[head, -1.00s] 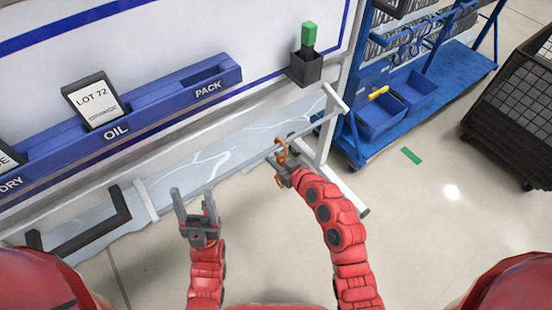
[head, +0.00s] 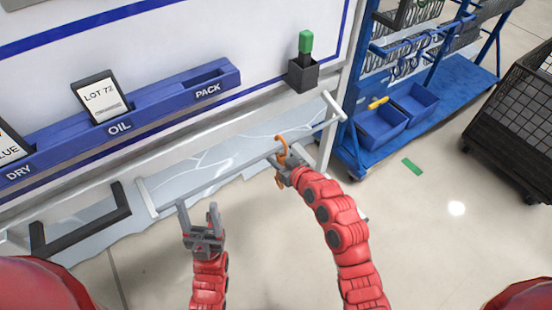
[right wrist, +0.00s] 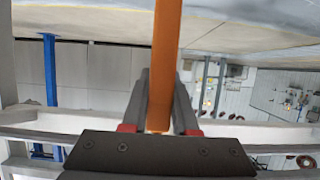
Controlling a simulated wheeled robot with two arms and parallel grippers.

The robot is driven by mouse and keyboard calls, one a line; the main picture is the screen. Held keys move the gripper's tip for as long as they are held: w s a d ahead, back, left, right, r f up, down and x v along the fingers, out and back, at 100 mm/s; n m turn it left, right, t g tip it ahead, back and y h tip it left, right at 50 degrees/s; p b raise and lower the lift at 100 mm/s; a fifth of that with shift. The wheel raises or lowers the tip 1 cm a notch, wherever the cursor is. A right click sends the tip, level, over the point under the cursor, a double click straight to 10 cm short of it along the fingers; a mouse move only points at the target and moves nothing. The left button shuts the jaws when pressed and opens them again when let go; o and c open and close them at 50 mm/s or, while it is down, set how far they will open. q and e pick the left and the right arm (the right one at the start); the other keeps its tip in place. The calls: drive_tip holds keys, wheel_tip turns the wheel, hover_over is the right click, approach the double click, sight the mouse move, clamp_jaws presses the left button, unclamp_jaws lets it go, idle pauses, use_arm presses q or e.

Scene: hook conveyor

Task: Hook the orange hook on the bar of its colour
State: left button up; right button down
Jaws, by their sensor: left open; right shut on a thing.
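The orange hook (head: 282,150) is in my right gripper (head: 284,168), its curved upper end pointing up. In the right wrist view the orange shank (right wrist: 166,60) runs up between the closed fingers (right wrist: 158,115). A long pale grey bar (head: 222,181) on white end arms crosses in front of the board. The hook's curve overlaps this bar in the head view. I cannot tell whether it is over the bar, touching it or only in front. A black bar (head: 85,228) is at the far left. My left gripper (head: 199,212) is open and empty, below the grey bar's left part.
A blue rail (head: 170,105) on the board holds label cards, one reading LOT 72 (head: 101,98). A black cup (head: 303,75) holds a green-topped thing. A blue cart (head: 440,92) with bins and a black mesh cage (head: 515,115) stand at right.

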drive_tip(key=shift+s+d+p, duration=0.3)
drive_tip(key=shift+s+d, duration=0.3)
drive_tip(key=shift+s, duration=0.25)
drive_tip(key=shift+s+d+p, duration=0.25)
drive_tip(key=shift+s+d, duration=0.35)
drive_tip(key=shift+s, duration=0.2)
drive_tip(key=s+d+b, duration=0.1)
drive_tip(key=s+d, duration=0.5)
drive_tip(key=s, duration=0.2)
drive_tip(key=shift+b, duration=0.4)
drive_tip(key=shift+s, duration=0.1)
drive_tip(key=s+d+p, duration=0.4)
drive_tip(key=s+d, duration=0.3)
drive_tip(key=s, duration=0.2)
drive_tip(key=s+d+p, duration=0.5)
drive_tip(key=s+d, duration=0.2)
drive_tip(key=s, duration=0.3)
drive_tip(key=shift+s, duration=0.2)
idle(1.4)
